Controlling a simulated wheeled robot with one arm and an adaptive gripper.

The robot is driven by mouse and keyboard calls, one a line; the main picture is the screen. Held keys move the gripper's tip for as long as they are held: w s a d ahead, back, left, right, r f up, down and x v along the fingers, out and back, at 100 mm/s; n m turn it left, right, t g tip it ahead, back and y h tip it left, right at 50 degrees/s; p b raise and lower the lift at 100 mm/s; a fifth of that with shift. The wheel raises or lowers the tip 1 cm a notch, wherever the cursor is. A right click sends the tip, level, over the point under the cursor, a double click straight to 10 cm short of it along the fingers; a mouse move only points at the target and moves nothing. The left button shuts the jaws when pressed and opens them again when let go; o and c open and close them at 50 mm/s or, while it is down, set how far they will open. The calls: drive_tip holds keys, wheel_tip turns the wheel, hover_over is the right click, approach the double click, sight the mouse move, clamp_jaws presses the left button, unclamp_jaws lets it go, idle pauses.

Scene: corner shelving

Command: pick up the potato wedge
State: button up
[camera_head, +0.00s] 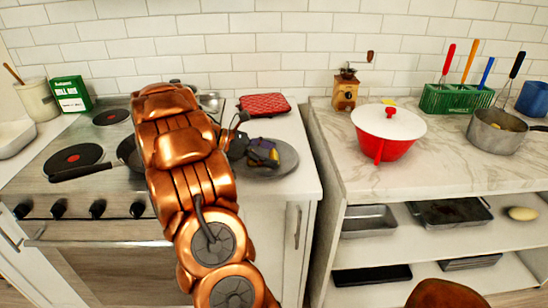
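My copper arm reaches over the counter right of the stove. My dark gripper (246,143) is at its far end, over the grey plate (286,165) and partly hidden by the arm. Small dark items and a yellowish piece (273,155) show on the plate beside the gripper. The yellowish piece may be the potato wedge, but it is too small to be sure. I cannot tell whether the fingers are open or touch anything. A pale, oval, potato-like thing (522,213) lies on the right shelf; it looks whole, not like a wedge.
A red quilted pad (264,104) lies behind the plate. A black pan (90,171) sits on the stove at left. Across a gap, the marble counter (450,165) holds a red pot (381,145), a saucepan (497,136), a grinder (346,92) and a green utensil rack (452,99).

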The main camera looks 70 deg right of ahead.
drive_tip(key=c, duration=0.6)
drive_tip(key=shift+c, duration=0.2)
